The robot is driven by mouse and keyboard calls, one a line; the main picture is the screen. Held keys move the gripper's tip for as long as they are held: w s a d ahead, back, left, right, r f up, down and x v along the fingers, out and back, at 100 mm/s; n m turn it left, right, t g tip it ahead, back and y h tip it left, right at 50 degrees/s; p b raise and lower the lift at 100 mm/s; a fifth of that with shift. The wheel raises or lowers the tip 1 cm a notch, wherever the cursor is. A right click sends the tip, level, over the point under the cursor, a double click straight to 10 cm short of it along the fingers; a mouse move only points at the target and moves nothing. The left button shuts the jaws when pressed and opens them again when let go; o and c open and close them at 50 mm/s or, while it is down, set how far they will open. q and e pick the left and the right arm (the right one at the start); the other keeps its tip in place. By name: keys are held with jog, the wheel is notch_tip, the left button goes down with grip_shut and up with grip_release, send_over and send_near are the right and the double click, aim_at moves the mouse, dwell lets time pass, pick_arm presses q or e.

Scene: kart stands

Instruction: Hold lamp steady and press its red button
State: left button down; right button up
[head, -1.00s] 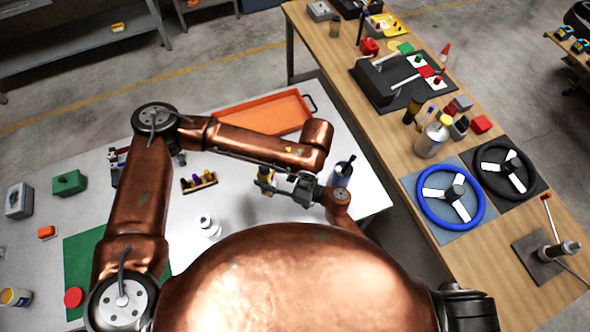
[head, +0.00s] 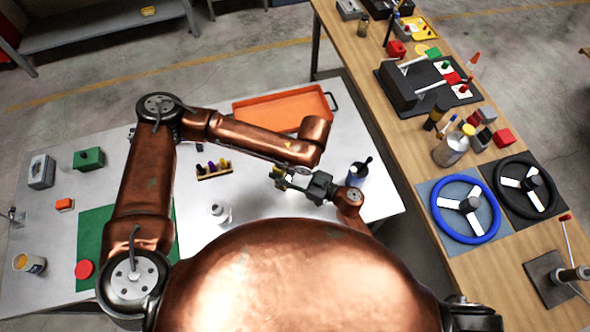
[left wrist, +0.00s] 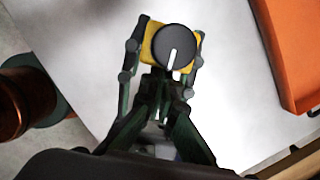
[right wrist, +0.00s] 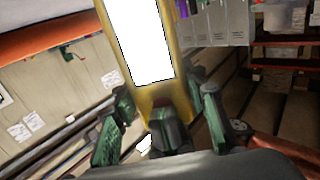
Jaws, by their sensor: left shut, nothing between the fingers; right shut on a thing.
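The yellow lamp (head: 280,184) is held above the white table, in front of my body. In the right wrist view its long yellow body has a bright white panel (right wrist: 145,42). A dark red patch (right wrist: 163,101) shows low on it near the fingers; I cannot tell if it is the button. My right gripper (right wrist: 168,122) is shut on the lamp. In the left wrist view the lamp's yellow end carries a black round knob (left wrist: 172,47) with a white mark. My left gripper (left wrist: 165,82) is shut and empty, close to this end; contact is unclear.
An orange tray (head: 327,104) lies on the white table (head: 300,212) behind my left forearm. A dark blue cup (head: 357,177) stands right of the lamp, a small white item (head: 219,213) to its left. A rack (head: 214,172) is further left. A wooden bench (head: 400,160) stands at right.

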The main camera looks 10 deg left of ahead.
pick_arm(q)
jog(key=shift+w+a, duration=0.25)
jog(key=shift+a, duration=0.35)
pick_arm(e)
jog(key=shift+d, duration=0.2)
pick_arm(q)
jog(key=s+d+r, duration=0.2)
jog(key=d+r, duration=0.5)
jog(key=r, duration=0.2)
jog(key=shift+s+r, duration=0.35)
jog(key=shift+r, duration=0.05)
pick_arm(e)
jog(key=o, duration=1.5)
jog(key=shift+o, duration=0.2)
